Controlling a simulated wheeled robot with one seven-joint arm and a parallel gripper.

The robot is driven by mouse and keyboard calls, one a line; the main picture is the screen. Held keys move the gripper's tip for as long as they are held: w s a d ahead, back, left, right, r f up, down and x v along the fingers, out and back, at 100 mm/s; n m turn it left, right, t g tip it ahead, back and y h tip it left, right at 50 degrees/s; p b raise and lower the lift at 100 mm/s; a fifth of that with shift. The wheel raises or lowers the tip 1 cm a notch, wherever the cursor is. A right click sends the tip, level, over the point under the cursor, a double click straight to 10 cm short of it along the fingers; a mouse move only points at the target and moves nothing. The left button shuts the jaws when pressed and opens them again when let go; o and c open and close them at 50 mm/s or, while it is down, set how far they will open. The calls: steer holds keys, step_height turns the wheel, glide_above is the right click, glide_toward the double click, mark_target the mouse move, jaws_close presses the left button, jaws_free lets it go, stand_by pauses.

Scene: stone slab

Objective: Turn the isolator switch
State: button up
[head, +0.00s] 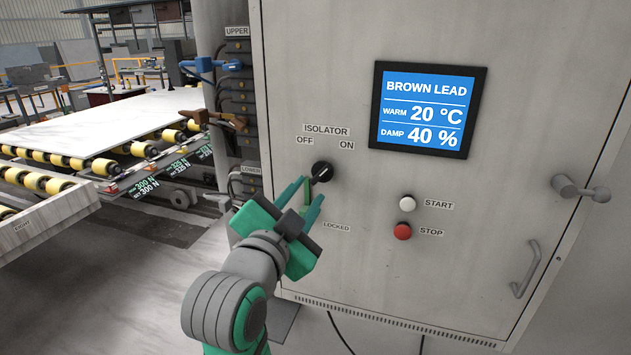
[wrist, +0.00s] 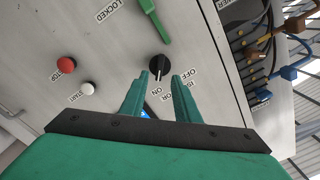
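The isolator switch (head: 322,171) is a round black knob on the grey cabinet door, below the ISOLATOR, OFF and ON labels. It also shows in the wrist view (wrist: 160,64), with a pale pointer mark; which label the mark points at is hard to tell. My gripper (head: 313,190) is just below and in front of the knob. Its two green fingers are apart and empty. In the wrist view, my gripper (wrist: 160,76) has one fingertip to each side of the knob's line; contact is not visible. A green lever (wrist: 153,20) sits beside the LOCKED label.
A white START button (head: 407,203) and red STOP button (head: 402,231) are right of my gripper. A display (head: 427,109) is above them. A door handle (head: 527,268) and a latch (head: 580,188) stick out at right. Blue and brown levers (head: 210,65) stand at left, beside a roller conveyor.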

mark_target(319, 177)
steer(key=shift+x, duration=3.15)
jaws_close()
